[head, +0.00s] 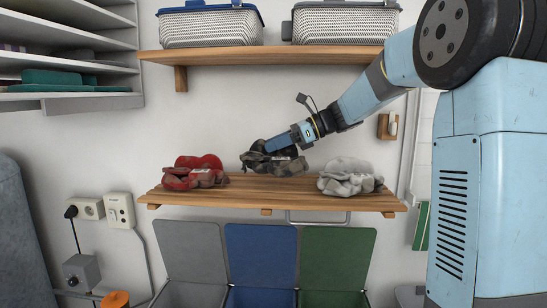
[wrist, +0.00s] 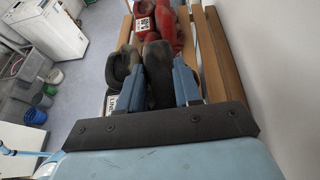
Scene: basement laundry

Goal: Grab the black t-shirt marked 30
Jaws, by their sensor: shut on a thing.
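The crumpled black t-shirt (head: 258,163) lies in the middle of the lower wooden shelf, with a small pale tag whose marking I cannot read. My gripper (head: 272,146) reaches down to it from the upper right. In the wrist view my gripper (wrist: 157,88) has its two blue fingers on either side of a fold of the black t-shirt (wrist: 158,62), and it is shut on that cloth. The shirt's lower part appears to rest on the shelf. The fingertips are partly hidden by cloth.
A red bundle (head: 193,175) lies left on the wooden shelf (head: 240,194), and a white-grey bundle (head: 350,181) lies right. An upper shelf (head: 270,56) with two baskets hangs above. Grey, blue and green bins (head: 262,255) stand below.

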